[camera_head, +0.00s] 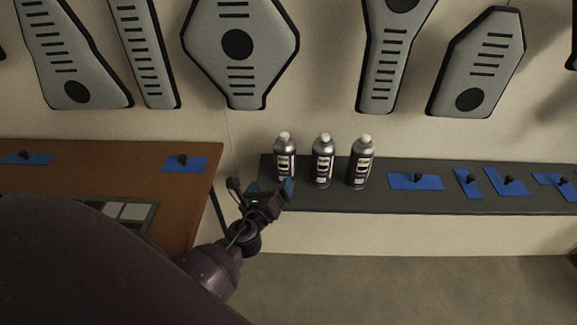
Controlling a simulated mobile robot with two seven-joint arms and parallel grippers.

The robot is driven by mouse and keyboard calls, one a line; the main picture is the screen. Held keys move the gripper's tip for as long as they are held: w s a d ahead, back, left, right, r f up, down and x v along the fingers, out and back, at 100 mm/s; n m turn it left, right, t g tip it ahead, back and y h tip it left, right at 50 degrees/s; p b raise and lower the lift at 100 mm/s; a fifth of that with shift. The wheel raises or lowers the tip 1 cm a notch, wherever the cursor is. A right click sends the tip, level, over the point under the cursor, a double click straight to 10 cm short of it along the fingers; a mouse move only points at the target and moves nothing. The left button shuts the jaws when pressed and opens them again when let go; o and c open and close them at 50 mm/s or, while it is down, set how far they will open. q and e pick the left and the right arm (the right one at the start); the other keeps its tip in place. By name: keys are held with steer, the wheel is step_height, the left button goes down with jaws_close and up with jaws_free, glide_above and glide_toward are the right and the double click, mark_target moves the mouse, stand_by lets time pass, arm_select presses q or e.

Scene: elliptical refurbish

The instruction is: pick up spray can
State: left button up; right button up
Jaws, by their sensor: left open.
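Three spray cans stand upright in a row at the left end of a dark shelf (400,199). Each has a silver top, a white cap and a dark label. They are the left can (285,157), the middle can (323,160) and the right can (361,162). My left gripper (262,188) is open at the shelf's left end, just in front of and below the left can. One fingertip overlaps the can's base in the picture; I cannot tell whether it touches. My right gripper is not in view.
Blue tape pieces with black knobs (415,181) lie along the shelf to the right of the cans. A brown table (100,180) stands at the left, with a gap before the shelf. Grey slotted panels (240,45) hang on the wall above. Open floor (420,290) lies below.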

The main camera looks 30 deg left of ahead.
mark_target(281, 166)
arm_select(q)
steer(key=m, duration=0.4)
steer(key=shift+w+a+m+t, duration=0.15)
steer(key=shift+w+m+t, duration=0.15)
steer(key=shift+w+m, duration=0.1)
steer(key=shift+w+a, duration=0.1)
steer(key=shift+w, duration=0.1)
steer(key=x, duration=0.5)
steer(key=shift+w, duration=0.4)
steer(key=x, duration=0.4)
steer(key=shift+w+b, duration=0.1)
steer(key=shift+b, duration=0.2)
steer(key=shift+w+a+r, duration=0.1)
steer(key=shift+w, duration=0.1)
